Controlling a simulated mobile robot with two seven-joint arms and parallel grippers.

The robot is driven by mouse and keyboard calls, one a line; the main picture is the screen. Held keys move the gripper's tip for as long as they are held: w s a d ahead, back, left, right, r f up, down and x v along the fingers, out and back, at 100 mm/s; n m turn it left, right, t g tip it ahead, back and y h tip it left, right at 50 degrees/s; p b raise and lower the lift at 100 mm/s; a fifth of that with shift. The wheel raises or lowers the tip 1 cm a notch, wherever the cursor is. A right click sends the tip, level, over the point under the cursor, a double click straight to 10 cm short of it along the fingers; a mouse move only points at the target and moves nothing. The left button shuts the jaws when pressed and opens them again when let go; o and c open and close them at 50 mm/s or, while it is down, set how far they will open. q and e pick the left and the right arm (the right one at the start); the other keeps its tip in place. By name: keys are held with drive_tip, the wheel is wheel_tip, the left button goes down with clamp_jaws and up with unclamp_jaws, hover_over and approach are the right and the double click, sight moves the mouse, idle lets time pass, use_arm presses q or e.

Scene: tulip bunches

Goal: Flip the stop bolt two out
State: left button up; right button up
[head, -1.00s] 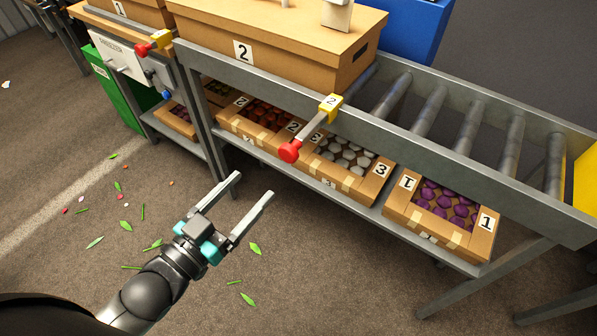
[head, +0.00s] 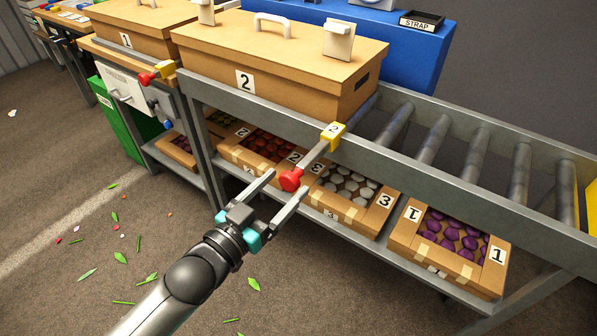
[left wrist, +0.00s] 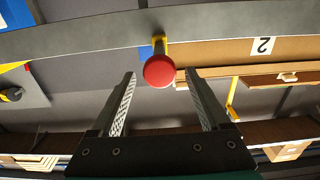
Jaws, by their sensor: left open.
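Stop bolt two is a grey bar with a red knob (head: 291,180) and a yellow bracket (head: 334,134) marked 2, on the conveyor's front rail. The bar slants down and outward from the bracket. My left gripper (head: 288,183) is open, its two fingers pointing at the knob. In the left wrist view the red knob (left wrist: 159,71) shows just beyond and between the fingertips (left wrist: 160,73); I cannot tell whether they touch it. My right gripper is not in view.
A cardboard box marked 2 (head: 270,59) stands on the conveyor behind the bolt. Another bolt with a red knob (head: 147,78) is at the left. Crates of bulbs (head: 347,187) lie on the shelf below. A blue case (head: 395,50) stands behind.

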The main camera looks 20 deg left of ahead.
sight(299, 169)
use_arm(q)
drive_tip(key=b+x, duration=0.1)
drive_tip(key=x, duration=0.3)
drive_tip(key=shift+w, duration=0.15)
drive_tip(key=shift+w+d, duration=0.25)
drive_tip(key=shift+w, duration=0.35)
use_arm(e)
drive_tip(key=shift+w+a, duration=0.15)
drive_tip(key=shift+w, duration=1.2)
use_arm(q)
clamp_jaws()
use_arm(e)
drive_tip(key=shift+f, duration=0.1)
